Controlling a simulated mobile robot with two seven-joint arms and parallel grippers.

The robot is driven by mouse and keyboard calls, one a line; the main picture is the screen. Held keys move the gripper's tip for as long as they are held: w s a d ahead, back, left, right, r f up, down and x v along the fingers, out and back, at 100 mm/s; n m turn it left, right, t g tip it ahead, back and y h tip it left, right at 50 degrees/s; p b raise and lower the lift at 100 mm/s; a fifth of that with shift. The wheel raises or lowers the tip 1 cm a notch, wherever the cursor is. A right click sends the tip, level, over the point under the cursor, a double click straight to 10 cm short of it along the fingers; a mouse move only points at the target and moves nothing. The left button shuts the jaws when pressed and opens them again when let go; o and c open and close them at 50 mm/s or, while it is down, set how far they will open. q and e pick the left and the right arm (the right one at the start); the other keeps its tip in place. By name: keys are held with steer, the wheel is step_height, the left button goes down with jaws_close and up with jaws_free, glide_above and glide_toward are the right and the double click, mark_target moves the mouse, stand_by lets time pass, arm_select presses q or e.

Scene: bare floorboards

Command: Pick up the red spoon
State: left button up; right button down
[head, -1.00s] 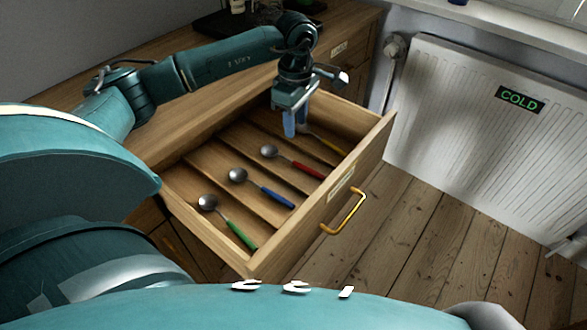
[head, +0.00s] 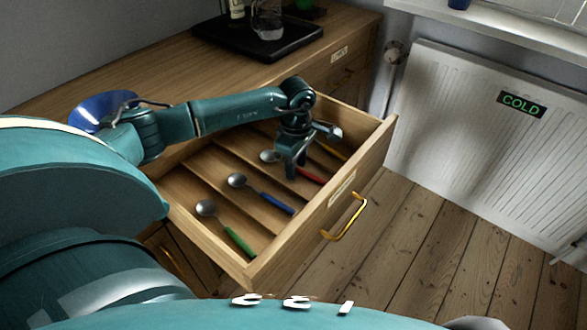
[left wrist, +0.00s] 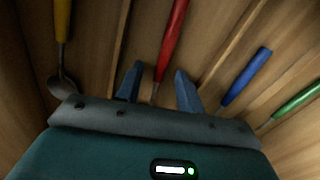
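The red spoon lies in its own compartment of the open drawer (head: 262,275); its bowl (head: 268,156) and part of its red handle (head: 312,175) show in the head view. My left gripper (head: 291,172) is down in the drawer over this spoon and hides its middle. In the left wrist view the red handle (left wrist: 172,45) runs down between the two spread blue fingers of my left gripper (left wrist: 157,88), with gaps on both sides. The spoon's bowl is hidden there by the gripper body. My right gripper is not in view.
A blue-handled spoon (head: 262,194) and a green-handled spoon (head: 227,230) lie in neighbouring compartments. A yellow-handled spoon (head: 329,149) lies on the other side. Low wooden dividers separate them. A black tray (head: 230,42) stands on the counter; a radiator (head: 470,130) is at the right.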

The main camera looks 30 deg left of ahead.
arm_select(q)
steer(key=shift+c, duration=0.3)
jaws_close()
